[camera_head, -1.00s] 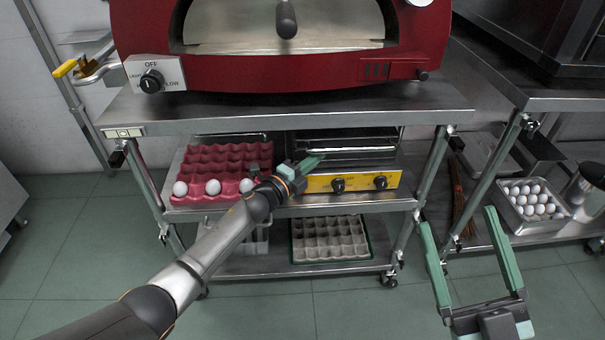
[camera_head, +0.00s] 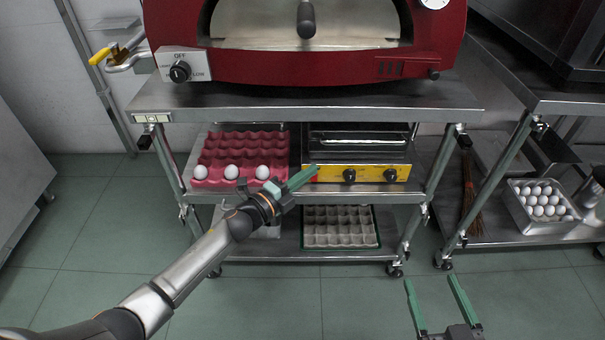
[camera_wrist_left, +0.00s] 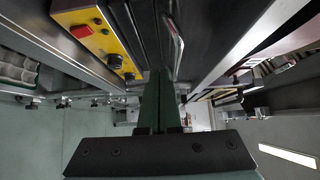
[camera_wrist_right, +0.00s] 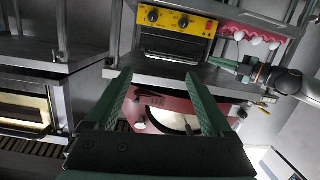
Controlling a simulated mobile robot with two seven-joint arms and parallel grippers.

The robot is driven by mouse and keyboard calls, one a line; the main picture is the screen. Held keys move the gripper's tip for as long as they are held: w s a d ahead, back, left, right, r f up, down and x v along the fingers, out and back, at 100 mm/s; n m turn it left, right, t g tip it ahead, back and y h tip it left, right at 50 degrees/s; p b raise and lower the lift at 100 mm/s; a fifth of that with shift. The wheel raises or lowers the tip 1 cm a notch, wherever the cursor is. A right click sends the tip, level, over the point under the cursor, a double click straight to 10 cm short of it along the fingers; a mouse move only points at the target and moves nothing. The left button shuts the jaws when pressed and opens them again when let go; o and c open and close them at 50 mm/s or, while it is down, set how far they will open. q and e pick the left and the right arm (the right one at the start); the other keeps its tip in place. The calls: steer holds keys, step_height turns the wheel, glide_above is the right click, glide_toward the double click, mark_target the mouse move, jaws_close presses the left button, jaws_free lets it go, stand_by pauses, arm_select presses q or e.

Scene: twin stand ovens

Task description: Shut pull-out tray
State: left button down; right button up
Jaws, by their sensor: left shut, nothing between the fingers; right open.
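A small oven with a yellow knob panel (camera_head: 365,173) stands on the middle shelf, right of the red egg tray. Its dark front with a pale bar handle (camera_head: 357,141) shows above the panel. I cannot clearly make out a separate pull-out tray. My left gripper (camera_head: 313,170) is shut and empty, its tips before the panel's left end; contact cannot be told. In the left wrist view the yellow panel (camera_wrist_left: 97,38) lies left of the shut fingers, the metal handle (camera_wrist_left: 176,46) beyond their tips. My right gripper (camera_head: 430,281) is open and empty, low over the floor at right.
A red egg tray (camera_head: 243,147) with three white eggs sits left of the oven. A grey egg carton (camera_head: 338,225) is on the bottom shelf. A large red oven (camera_head: 305,70) tops the stand. A second stand at right holds an egg pan (camera_head: 540,208). The front floor is clear.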

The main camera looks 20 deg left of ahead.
arm_select(q)
steer(key=shift+v, duration=0.9)
arm_select(e)
steer(key=shift+s+f+g, duration=0.2)
steer(key=shift+f+g, duration=0.05)
steer(key=shift+f, duration=0.3)
steer(key=shift+s+f+g, duration=0.15)
steer(key=shift+f+g, duration=0.1)
steer(key=shift+f, duration=0.25)
arm_select(q)
steer(key=s+a+r+n+g+y+p, duration=0.1)
steer(key=s+n+g+y+p, duration=0.2)
steer(key=s+n+p, duration=0.8)
steer(key=s+a+r+n+g+y+p, duration=0.1)
steer(key=s+r+n+g+y+p, duration=0.1)
steer(key=s+n+p, duration=0.8)
steer(key=shift+s+r+n+g+y+p, duration=0.15)
steer(key=shift+s+n+g+y+p, duration=0.4)
steer(key=shift+s, duration=4.15)
arm_select(e)
steer(key=s+d+r+m+g+h, duration=0.2)
steer(key=s+r+g, duration=0.2)
steer(key=s, duration=0.4)
steer(key=shift+g, duration=0.5)
arm_select(q)
steer(key=shift+a+y, duration=0.1)
steer(key=shift+y, duration=0.15)
arm_select(e)
steer(key=shift+r, duration=0.1)
